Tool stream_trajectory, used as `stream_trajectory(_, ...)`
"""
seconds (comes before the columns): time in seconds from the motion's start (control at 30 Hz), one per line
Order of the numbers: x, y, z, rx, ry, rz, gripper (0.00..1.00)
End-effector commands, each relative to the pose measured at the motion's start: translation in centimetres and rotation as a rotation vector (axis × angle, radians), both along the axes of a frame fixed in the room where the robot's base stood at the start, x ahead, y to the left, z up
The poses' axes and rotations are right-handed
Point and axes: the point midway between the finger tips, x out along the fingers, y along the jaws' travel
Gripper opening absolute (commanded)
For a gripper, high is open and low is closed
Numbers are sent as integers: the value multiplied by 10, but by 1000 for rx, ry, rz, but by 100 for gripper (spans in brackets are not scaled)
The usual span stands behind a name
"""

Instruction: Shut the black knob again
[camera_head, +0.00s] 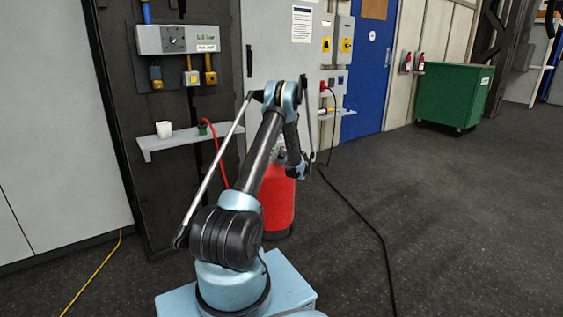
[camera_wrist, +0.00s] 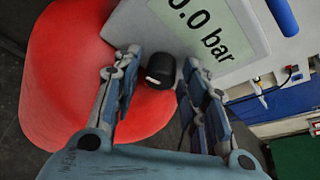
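The black knob (camera_wrist: 161,70) shows in the wrist view, with a white mark on its near end. It sits beside a display panel (camera_wrist: 215,32) that reads "0.0 bar", partly cut off by the frame edge. My gripper (camera_wrist: 163,66) is open, one finger on each side of the knob, with a gap visible at the left and a narrower one at the right. I cannot tell whether the right finger touches it. In the head view my gripper (camera_head: 298,168) is low beside the red tank (camera_head: 277,207); the knob is not discernible there.
A wall shelf (camera_head: 190,141) holds a white cup (camera_head: 163,130). A grey control box (camera_head: 177,39) is mounted above it. A black cable (camera_head: 365,225) runs over the floor at the right. A green bin (camera_head: 452,95) stands far back; the right floor is mostly clear.

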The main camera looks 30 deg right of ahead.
Motion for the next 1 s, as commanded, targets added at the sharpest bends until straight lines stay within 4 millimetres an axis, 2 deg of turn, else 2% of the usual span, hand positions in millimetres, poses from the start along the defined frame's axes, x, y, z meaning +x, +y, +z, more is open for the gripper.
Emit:
stream_trajectory(0.03, 0, 0, 0, 0, 0, 0, 21)
stream_trajectory(0.1, 0, 0, 0, 0, 0, 0, 5)
stream_trajectory(0.13, 0, 0, 0, 0, 0, 0, 2)
stream_trajectory(0.57, 0, 2, -1, -71, -4, 2, 2)
stream_trajectory(1.0, 0, 5, -3, -365, -27, 5, 2)
